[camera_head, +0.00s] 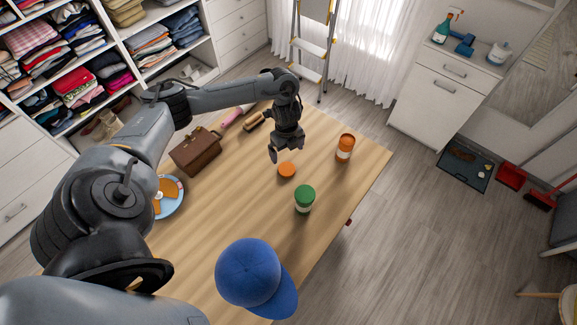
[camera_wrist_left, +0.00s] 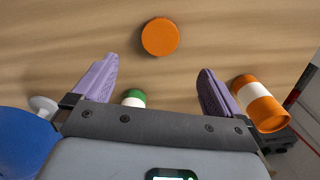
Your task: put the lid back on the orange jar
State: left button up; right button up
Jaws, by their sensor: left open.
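The round orange lid (camera_head: 287,170) lies flat on the wooden table, apart from the jar. The orange jar (camera_head: 345,149) with a white band stands upright to its right, near the table edge. I cannot tell what its top opening looks like. My left gripper (camera_head: 284,150) is above the table close to the lid. In the left wrist view, its two purple fingers (camera_wrist_left: 158,66) are spread with nothing between them. The lid (camera_wrist_left: 160,37) shows just beyond the fingertips, roughly centred, and the orange jar (camera_wrist_left: 259,103) is outside the right finger. My right gripper is not in view.
A green-topped jar (camera_head: 304,198) stands near the lid, toward the front. A blue cap (camera_head: 250,272) lies at the table's front. A brown bag (camera_head: 196,151), a wooden roller-like item (camera_head: 254,121) and a blue plate (camera_head: 169,197) are at the left. Bare table surrounds the lid.

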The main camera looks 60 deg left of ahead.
pick_arm(q)
jog(key=shift+d+f, duration=0.1)
jog(key=shift+f, duration=0.05)
jog(key=b, duration=0.2)
send_over(287, 168)
jog(key=f, duration=0.4)
jog(key=shift+s+d+f, duration=0.15)
jog(key=shift+d+f, duration=0.1)
jog(key=shift+f, duration=0.55)
jog(key=shift+a+f, duration=0.2)
jog(key=shift+f, duration=2.45)
